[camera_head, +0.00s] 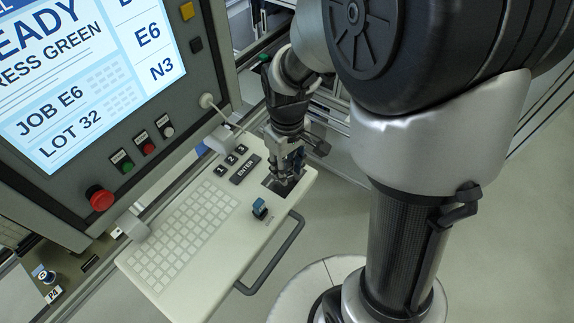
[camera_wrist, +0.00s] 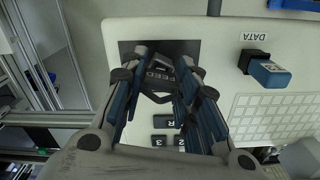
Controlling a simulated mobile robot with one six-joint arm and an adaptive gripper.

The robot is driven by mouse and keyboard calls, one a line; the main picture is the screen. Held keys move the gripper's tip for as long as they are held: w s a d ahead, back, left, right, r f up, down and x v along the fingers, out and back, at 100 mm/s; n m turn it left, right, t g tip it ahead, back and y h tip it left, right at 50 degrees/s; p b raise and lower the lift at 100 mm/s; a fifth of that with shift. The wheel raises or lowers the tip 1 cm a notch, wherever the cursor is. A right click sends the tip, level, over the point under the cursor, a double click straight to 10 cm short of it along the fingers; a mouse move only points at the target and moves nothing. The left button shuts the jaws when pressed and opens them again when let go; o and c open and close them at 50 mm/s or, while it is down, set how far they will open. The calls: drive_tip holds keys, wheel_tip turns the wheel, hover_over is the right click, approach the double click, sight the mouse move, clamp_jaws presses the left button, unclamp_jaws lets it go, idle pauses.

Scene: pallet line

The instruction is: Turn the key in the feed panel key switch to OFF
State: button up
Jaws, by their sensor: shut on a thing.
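The dark feed panel plate (camera_head: 268,184) is set in the far right corner of the pale console. In the wrist view the plate (camera_wrist: 125,46) bears the label FEED. My gripper (camera_head: 284,178) points down over this plate, with its fingertips close to the surface. In the wrist view my gripper (camera_wrist: 166,68) has its two blue-and-black fingers either side of the label, shut on the key of the switch. A dark piece shows between the fingers, but the key's outline and its angle are mostly hidden. I cannot read the OFF mark.
A blue-and-black plug (camera_head: 259,207) stands up from the console near the plate, by the DATA label. The keyboard (camera_head: 188,235), ENTER key (camera_head: 245,168) and grey handle (camera_head: 277,262) are close by. A screen (camera_head: 75,75) and red stop button (camera_head: 99,198) are at left.

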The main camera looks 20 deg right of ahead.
drive_tip(key=n, duration=0.2)
drive_tip(key=shift+n, duration=0.4)
drive_tip(key=o, duration=1.1)
drive_tip(key=shift+o, duration=0.6)
drive_tip(key=o, duration=0.4)
drive_tip(key=shift+c, duration=0.2)
drive_tip(key=shift+r, duration=0.1)
drive_tip(key=shift+r+p, duration=2.75)
drive_tip(key=shift+r, duration=0.7)
